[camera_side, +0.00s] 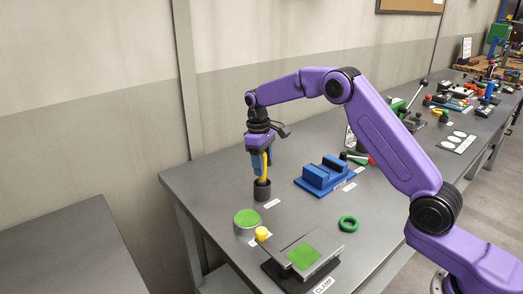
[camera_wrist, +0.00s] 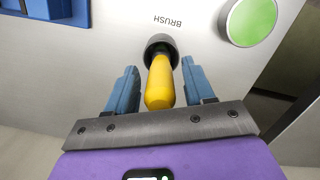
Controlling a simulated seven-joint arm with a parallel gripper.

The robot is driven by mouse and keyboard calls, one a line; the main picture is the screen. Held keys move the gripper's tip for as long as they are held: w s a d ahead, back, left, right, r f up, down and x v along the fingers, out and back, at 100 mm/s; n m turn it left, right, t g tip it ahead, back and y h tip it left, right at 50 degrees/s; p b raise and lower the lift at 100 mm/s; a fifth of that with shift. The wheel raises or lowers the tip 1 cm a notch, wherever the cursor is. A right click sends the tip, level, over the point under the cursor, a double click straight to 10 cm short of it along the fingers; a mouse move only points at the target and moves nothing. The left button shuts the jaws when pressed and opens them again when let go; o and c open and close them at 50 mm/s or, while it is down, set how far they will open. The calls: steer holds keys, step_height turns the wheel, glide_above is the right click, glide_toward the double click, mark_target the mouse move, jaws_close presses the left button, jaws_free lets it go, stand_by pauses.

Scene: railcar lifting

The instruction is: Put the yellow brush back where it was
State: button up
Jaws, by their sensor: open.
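The yellow brush (camera_wrist: 160,84) stands in a dark round cup (camera_wrist: 160,43) beside the printed word BRUSH in the wrist view. Its yellow handle points toward my gripper. In the side view the yellow brush (camera_side: 265,166) is upright in the dark cup (camera_side: 262,190) near the table's far-left edge. My gripper (camera_wrist: 158,78) is open, with one blue finger on each side of the handle and a visible gap on both sides. In the side view my gripper (camera_side: 263,170) points down over the cup. The brush's lower end is hidden inside the cup.
A green-topped round tin (camera_side: 247,218) stands close in front of the cup. A blue block fixture (camera_side: 325,176) is to the right. A clamp with a green pad and yellow knob (camera_side: 300,256) and a green ring (camera_side: 348,223) are nearer. Bare table lies between them.

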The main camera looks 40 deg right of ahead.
steer(key=r, duration=0.7)
steer(key=w+r, duration=0.1)
steer(key=r, duration=0.3)
steer(key=shift+w+a+r, duration=0.1)
steer(key=shift+a+r, duration=0.15)
steer(key=shift+r, duration=0.15)
steer(key=shift+a, duration=0.1)
steer(key=shift+a+r, duration=0.1)
steer(key=shift+a, duration=0.15)
steer(key=s+a+n, duration=0.1)
steer(key=s+a, duration=0.2)
steer(key=s, duration=0.3)
steer(key=s+a+r+n+t, duration=0.1)
steer(key=s+a+n, duration=0.15)
steer(key=s, duration=0.45)
steer(key=s+a+n, duration=0.1)
steer(key=s+a, duration=0.3)
steer(key=s, duration=0.2)
steer(key=s+d+f+n, duration=0.1)
steer(key=s+d+f, duration=0.2)
steer(key=s, duration=1)
steer(key=s+d+f+n+y, duration=0.1)
steer(key=s+d+f, duration=0.3)
steer(key=s, duration=0.8)
steer(key=shift+s+d+n, duration=0.35)
steer(key=shift+d+n, duration=0.3)
steer(key=shift+n, duration=0.1)
